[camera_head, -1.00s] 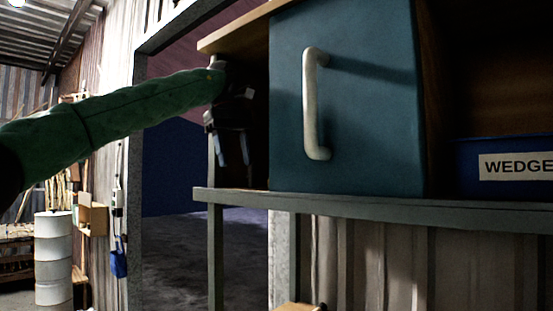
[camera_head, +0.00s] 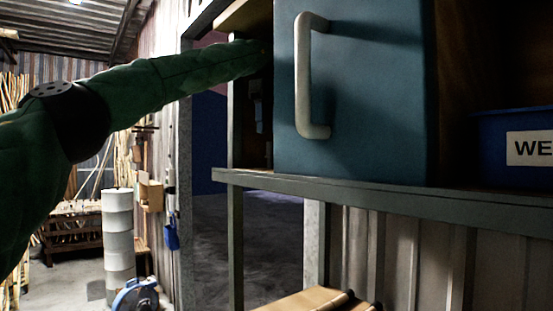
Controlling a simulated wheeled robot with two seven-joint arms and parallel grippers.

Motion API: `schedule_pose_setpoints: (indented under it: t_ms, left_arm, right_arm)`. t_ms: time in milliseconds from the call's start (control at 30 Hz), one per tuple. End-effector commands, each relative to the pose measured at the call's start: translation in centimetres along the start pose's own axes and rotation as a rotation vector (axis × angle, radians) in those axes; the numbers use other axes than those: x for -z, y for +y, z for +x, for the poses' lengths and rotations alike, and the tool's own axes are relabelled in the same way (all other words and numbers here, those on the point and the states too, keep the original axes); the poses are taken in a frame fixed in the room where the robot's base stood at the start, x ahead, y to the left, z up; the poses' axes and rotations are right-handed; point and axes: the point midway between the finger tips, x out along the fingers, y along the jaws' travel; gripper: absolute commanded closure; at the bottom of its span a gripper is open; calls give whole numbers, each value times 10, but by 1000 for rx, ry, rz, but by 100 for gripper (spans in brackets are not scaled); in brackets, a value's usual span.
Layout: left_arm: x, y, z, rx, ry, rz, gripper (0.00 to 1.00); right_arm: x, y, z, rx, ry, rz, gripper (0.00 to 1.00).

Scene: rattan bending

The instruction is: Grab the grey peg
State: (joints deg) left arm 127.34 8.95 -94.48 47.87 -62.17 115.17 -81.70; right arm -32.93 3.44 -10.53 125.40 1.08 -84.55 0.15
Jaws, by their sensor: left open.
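I cannot make out the grey peg in this view. My green left arm reaches in from the left to the open, dark left part of a wooden cabinet. My left gripper (camera_head: 263,128) is there, open, beside the left edge of the blue door (camera_head: 365,95). It is in deep shadow and the door partly hides it. I see nothing between its fingers. The door hides whatever is behind it. My right gripper is out of view.
The door has a pale upright handle (camera_head: 302,80). A blue bin (camera_head: 490,130) with a cut-off label stands on the shelf at right. The grey shelf edge (camera_head: 390,192) runs below. White drums (camera_head: 118,235) and a blue reel (camera_head: 136,298) stand at lower left.

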Motion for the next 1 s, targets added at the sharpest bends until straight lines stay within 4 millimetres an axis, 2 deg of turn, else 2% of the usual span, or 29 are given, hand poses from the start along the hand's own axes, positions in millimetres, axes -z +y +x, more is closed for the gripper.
schedule_pose_setpoints:
  t_ms: [200,467,700,1000]
  left_arm:
    - [-1,1,21,1,-1,3,50]
    - [-3,2,46,2,-3,4,50]
    - [-4,2,69,2,-1,3,50]
    - [-4,2,73,1,0,1,50]
  right_arm:
    - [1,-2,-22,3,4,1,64]
    - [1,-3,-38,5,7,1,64]
    - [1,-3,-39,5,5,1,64]
    - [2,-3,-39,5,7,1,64]
